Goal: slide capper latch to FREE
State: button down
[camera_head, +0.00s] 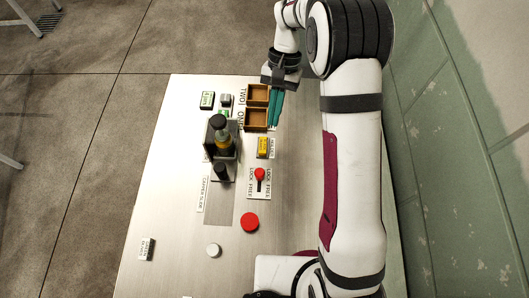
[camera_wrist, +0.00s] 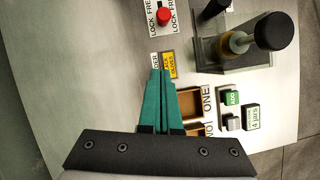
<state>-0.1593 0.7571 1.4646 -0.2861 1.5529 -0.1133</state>
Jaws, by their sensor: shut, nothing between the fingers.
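The capper latch is a red knob (camera_head: 260,174) on a white plate (camera_head: 253,194) with a dark slot, marked LOCK and FREE along both sides. The knob stands at the LOCK end of the slot, on the side of the yellow block. The red knob (camera_wrist: 163,15) also shows at the top of the wrist view, its plate cut off by the frame edge. My gripper (camera_head: 272,122) has teal fingers, shut and empty, beside the wooden trays and apart from the latch. In the wrist view the shut fingertips (camera_wrist: 161,72) are near the yellow block.
A yellow block (camera_head: 263,147) lies between my fingers and the latch. Wooden trays (camera_head: 256,119) are beside my fingers. A red button (camera_head: 250,222) and a white knob (camera_head: 213,250) are nearer the front.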

aim_at(263, 174)
jog(key=x, duration=0.9)
jog(key=shift+s, duration=0.1)
jog(key=s, duration=0.1)
jog(key=s+a, duration=0.1)
jog(key=s, duration=0.1)
jog(key=shift+s, duration=0.45)
jog(key=shift+s, duration=1.8)
jog(key=shift+w, duration=0.1)
